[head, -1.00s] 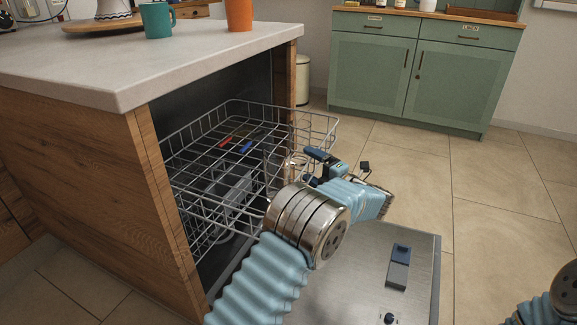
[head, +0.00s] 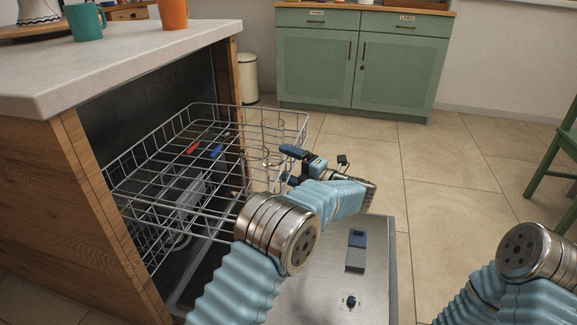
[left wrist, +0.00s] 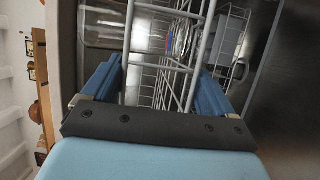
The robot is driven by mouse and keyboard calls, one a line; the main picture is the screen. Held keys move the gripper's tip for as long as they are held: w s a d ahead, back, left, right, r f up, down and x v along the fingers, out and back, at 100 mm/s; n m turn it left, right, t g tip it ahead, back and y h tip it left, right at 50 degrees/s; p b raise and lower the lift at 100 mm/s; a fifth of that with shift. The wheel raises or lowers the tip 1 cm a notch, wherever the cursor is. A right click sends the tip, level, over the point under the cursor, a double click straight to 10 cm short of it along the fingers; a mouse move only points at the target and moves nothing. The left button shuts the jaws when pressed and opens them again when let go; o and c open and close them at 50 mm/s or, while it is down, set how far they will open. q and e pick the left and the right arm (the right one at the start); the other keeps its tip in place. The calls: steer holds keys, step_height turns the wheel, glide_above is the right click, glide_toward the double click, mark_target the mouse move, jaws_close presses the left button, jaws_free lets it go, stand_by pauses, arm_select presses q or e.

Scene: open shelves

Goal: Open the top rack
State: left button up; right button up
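The top rack (head: 140,170) is a grey wire basket standing partly out of the dishwasher, above the lowered door (head: 325,285). A red and a blue utensil lie in or beneath it; I cannot tell which. My left gripper (head: 291,167) is at the rack's outer right end. In the left wrist view, the left gripper (left wrist: 160,78) has its two blue fingers apart, with rack wires (left wrist: 192,70) running between them. Whether the fingers touch the wire is unclear. My right arm shows at the lower right of the head view, but its gripper is out of frame.
A counter (head: 130,65) with a teal mug (head: 86,22) and an orange cup (head: 173,13) stands above the dishwasher. A bin (head: 248,78) and green cabinet (head: 362,65) stand behind. A green chair (head: 560,165) is at right. The floor between is clear.

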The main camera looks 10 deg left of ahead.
arm_select(q)
steer(key=shift+o, duration=1.1)
steer(key=shift+r, duration=0.45)
steer(key=shift+s+d+f, duration=0.1)
steer(key=shift+d+f, duration=0.05)
steer(key=shift+d, duration=0.1)
steer(key=v, duration=1.3)
steer(key=shift+d, duration=0.15)
